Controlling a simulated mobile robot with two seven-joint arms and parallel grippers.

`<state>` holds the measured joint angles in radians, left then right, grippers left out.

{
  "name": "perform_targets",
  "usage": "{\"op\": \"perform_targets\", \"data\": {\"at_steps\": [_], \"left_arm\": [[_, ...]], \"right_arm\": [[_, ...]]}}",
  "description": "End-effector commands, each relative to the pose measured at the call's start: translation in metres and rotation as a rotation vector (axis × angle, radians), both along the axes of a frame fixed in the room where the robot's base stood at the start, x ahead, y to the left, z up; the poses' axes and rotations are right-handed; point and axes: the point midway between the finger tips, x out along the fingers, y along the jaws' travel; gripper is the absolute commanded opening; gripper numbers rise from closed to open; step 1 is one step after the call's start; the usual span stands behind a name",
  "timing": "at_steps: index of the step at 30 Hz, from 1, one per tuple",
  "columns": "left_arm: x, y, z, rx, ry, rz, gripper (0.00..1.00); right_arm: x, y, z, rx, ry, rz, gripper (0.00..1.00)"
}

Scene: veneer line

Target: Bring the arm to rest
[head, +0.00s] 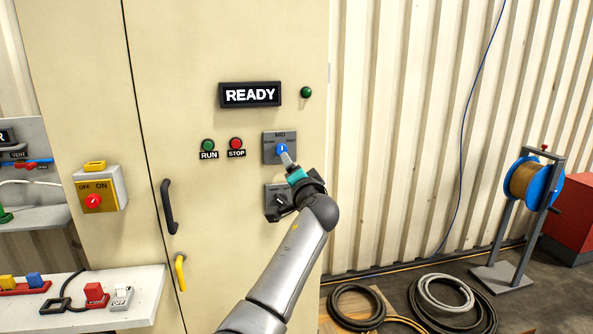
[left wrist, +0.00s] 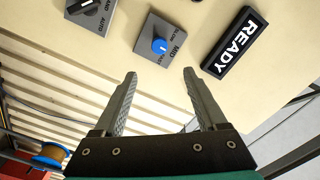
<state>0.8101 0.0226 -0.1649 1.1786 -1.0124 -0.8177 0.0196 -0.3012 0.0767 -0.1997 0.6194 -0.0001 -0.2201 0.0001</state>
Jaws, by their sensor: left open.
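My left gripper (head: 289,158) is raised in front of the beige cabinet (head: 230,40), at a grey selector plate (head: 269,145) marked MID with a blue knob (head: 282,149). In the left wrist view the gripper (left wrist: 160,73) is open, with nothing between its fingers. There the blue knob (left wrist: 159,46) lies beyond the fingertips, apart from them in the picture; the exact gap cannot be told. The knob's white mark points toward MID. My right gripper is not in view.
A lit READY sign (head: 250,95), a green RUN button (head: 208,145) and a red STOP button (head: 236,144) are around the knob. A black selector (left wrist: 87,4) is close by. A cable reel (head: 533,184) and coiled hoses (head: 452,304) stand at right.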

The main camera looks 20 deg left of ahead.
Motion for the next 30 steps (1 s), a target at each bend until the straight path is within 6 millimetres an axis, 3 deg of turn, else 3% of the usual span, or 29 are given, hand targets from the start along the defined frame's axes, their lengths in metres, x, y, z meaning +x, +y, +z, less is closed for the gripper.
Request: {"op": "perform_targets", "data": {"at_steps": [7,11,16,20,26,30], "left_arm": [[0.0,-0.001,-0.009,-0.003,0.013,-0.005,0.74],[-0.001,-0.005,-0.061,-0.029,0.079,-0.036,0.74],[-0.018,-0.017,-0.185,-0.106,0.239,-0.105,0.74],[-0.046,-0.026,-0.281,-0.183,0.363,-0.15,0.74],[-0.113,-0.04,-0.42,-0.317,0.544,-0.192,0.74],[-0.175,-0.049,-0.508,-0.421,0.662,-0.201,0.74]], "right_arm": [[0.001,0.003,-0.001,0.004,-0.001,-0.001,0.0],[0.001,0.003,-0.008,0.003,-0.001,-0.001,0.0],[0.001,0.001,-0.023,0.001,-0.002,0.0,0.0],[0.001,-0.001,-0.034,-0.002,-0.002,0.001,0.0],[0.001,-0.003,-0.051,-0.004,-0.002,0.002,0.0],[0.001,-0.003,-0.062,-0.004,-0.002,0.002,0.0]]}}
